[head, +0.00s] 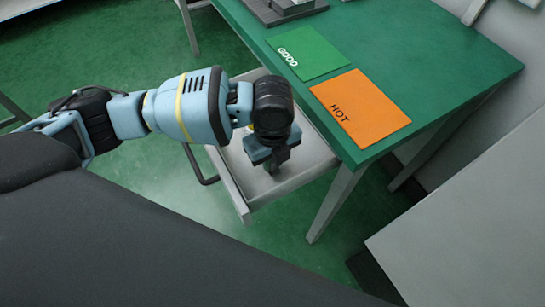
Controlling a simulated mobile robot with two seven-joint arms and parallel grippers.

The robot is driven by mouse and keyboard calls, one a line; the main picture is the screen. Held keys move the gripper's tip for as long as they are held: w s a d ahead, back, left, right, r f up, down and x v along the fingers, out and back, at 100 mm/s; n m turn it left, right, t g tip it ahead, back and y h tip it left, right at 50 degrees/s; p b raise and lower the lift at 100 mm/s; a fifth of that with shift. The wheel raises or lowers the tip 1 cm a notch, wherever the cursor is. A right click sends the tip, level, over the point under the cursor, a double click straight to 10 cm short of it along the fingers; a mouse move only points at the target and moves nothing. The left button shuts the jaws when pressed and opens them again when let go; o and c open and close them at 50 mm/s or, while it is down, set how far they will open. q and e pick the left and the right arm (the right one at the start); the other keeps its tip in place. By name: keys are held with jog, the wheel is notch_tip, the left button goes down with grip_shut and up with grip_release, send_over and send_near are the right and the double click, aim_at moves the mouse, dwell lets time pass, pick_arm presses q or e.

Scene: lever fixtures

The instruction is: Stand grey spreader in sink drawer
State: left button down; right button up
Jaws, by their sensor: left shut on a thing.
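A light grey drawer (244,197) is pulled out from under the green-topped table, with its dark handle on the left. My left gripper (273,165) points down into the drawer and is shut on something. The grey spreader cannot be made out clearly. A small dark shape shows at the gripper's fingers, but I cannot tell how much of it is finger and how much is spreader. My wrist hides part of the drawer. I cannot tell whether the held thing touches the drawer floor. My right gripper is not in view.
The green table (440,60) bears a green card marked GOOD (307,53), an orange card marked HOT (360,107) and a dark grey fixture (284,9) at the back. The table edge is close to my wrist. A pale grey surface (470,230) is at the lower right.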

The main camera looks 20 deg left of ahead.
pick_arm(q)
jog(key=c, duration=1.3)
grip_release()
jog(key=shift+c, duration=0.2)
jog(key=shift+r, duration=0.25)
notch_tip(320, 180, up, 11)
jog(key=shift+p, duration=1.2)
jog(key=shift+r, duration=0.35)
